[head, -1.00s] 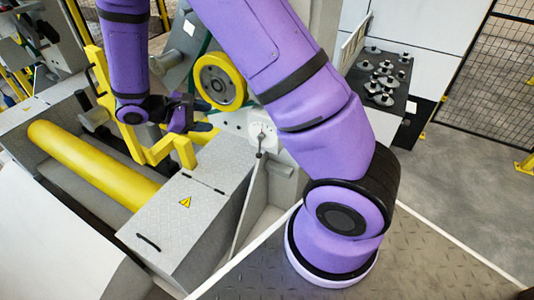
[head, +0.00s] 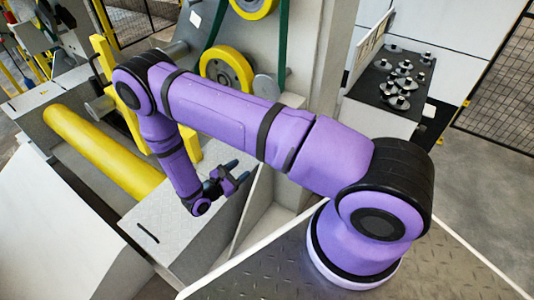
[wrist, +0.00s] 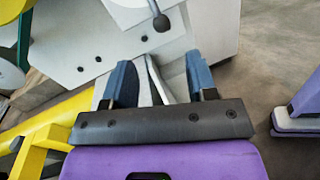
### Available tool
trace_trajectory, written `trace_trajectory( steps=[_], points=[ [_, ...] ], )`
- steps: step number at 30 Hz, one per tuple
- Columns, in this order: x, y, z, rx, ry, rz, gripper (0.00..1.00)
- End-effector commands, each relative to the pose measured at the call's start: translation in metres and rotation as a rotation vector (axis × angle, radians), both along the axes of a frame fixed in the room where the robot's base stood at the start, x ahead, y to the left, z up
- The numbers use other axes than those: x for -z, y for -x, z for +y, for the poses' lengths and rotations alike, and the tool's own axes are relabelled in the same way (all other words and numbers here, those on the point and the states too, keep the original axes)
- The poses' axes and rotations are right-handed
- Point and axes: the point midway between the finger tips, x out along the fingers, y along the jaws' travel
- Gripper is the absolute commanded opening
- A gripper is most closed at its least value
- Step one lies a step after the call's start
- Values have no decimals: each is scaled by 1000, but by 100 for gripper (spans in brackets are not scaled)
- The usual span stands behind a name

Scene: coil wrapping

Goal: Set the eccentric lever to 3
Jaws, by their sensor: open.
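The eccentric lever (wrist: 160,22), a thin rod with a dark round knob, shows at the top of the wrist view against a light machine panel (wrist: 95,45). Its dial numbers cannot be read there. In the head view my arm hides the lever. My gripper (head: 241,172) is open and empty above the grey housing beside the machine. In the wrist view its two blue fingers (wrist: 160,78) stand apart, with the knob beyond them and between their lines, not touched.
A yellow roller (head: 100,150) lies at the left beside the grey housing (head: 165,225). A yellow wheel (head: 227,70) and green belt (head: 216,25) are on the machine behind my arm. A dark table with several small metal parts (head: 400,85) stands at the back right.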

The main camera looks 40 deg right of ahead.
Motion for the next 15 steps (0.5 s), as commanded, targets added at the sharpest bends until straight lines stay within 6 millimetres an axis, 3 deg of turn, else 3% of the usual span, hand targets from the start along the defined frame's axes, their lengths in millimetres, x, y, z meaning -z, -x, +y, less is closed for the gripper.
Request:
trace_trajectory(
  steps=[7, 15],
  points=[
    [4, -2, -15, -7, 6, 4, 52],
    [4, -10, -61, -6, 5, 5, 52]
  ],
)
